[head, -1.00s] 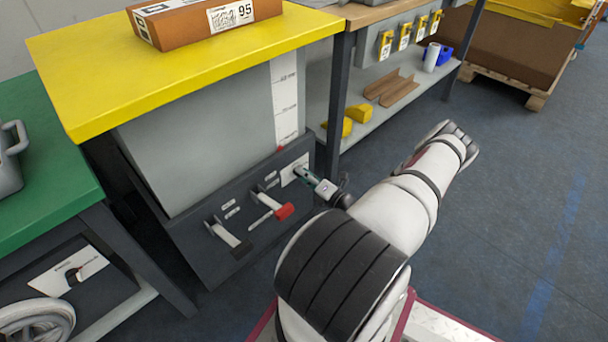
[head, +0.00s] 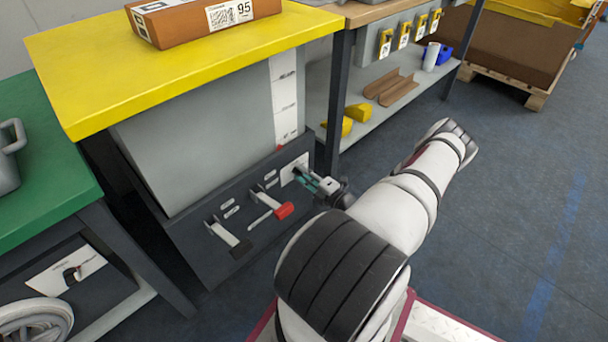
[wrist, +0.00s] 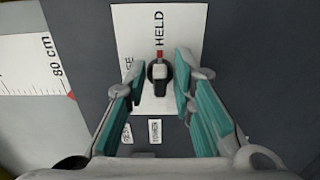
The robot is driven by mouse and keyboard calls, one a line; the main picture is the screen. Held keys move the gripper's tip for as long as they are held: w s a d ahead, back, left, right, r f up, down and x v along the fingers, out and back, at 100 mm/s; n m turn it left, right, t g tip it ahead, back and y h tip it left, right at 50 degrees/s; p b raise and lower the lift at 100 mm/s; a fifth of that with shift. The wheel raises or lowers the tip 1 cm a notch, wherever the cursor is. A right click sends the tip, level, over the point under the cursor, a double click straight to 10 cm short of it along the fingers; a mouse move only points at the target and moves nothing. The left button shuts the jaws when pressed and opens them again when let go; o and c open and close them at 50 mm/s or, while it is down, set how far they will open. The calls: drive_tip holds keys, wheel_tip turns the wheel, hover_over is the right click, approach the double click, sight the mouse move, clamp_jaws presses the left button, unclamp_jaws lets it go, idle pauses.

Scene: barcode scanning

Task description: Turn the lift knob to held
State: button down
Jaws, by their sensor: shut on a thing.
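The lift knob (wrist: 158,74) is a small dark knob with a pale grip bar, on a white label plate (wrist: 188,25). In the wrist view its bar stands about upright, with a red mark at its top end below the word HELD. Another word at the left is partly hidden by a finger. My gripper (wrist: 160,82) has its teal-padded fingers on either side of the knob and is shut on it. In the head view my gripper (head: 306,180) reaches the white plate (head: 288,172) on the dark base panel, and hides the knob.
A red-tipped lever (head: 270,207) and a dark-tipped lever (head: 228,235) stick out of the panel left of my gripper. The yellow lift top (head: 90,60) carries a brown box (head: 190,25). A table leg (head: 337,100) stands behind my gripper.

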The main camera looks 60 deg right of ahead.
drive_tip(key=c, duration=1.7)
unclamp_jaws()
drive_tip(key=shift+s, duration=0.1)
drive_tip(key=v, duration=1.2)
